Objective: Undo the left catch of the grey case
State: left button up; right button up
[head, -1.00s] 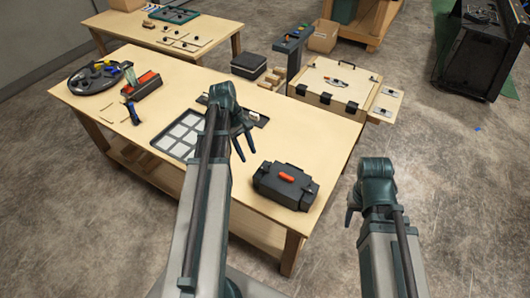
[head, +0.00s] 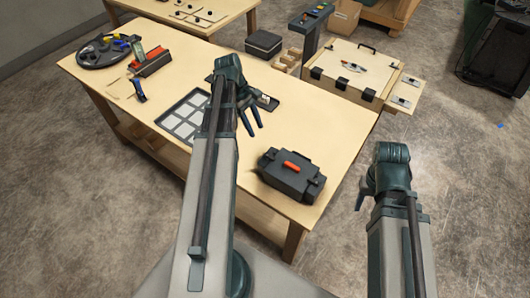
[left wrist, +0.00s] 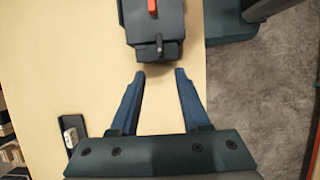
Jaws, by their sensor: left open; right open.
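The dark grey case (head: 290,176) with an orange handle (head: 291,165) sits near the front right corner of the wooden table. A dark catch shows on each side of its front. In the left wrist view the case (left wrist: 153,22) is at the top, with one catch (left wrist: 159,42) facing the fingers. My left gripper (head: 249,122) is open and empty over the table, to the left of the case. In the left wrist view its fingertips (left wrist: 160,74) point at the case and are apart from it. My right gripper (head: 366,190) is off the table's right side; its fingers are mostly hidden.
A tray with pale squares (head: 184,117) lies left of my left arm. A round dark tray (head: 107,49) and an orange-and-black holder (head: 150,62) stand at the far left. A wooden box with black latches (head: 344,75) stands behind. The table around the case is clear.

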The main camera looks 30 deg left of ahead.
aim_at(267, 155)
pick_arm(q)
jog(key=b+x, duration=0.9)
jog(key=x, duration=0.2)
jog(key=shift+f+b, duration=0.25)
jog(key=shift+b, duration=0.05)
grip_shut()
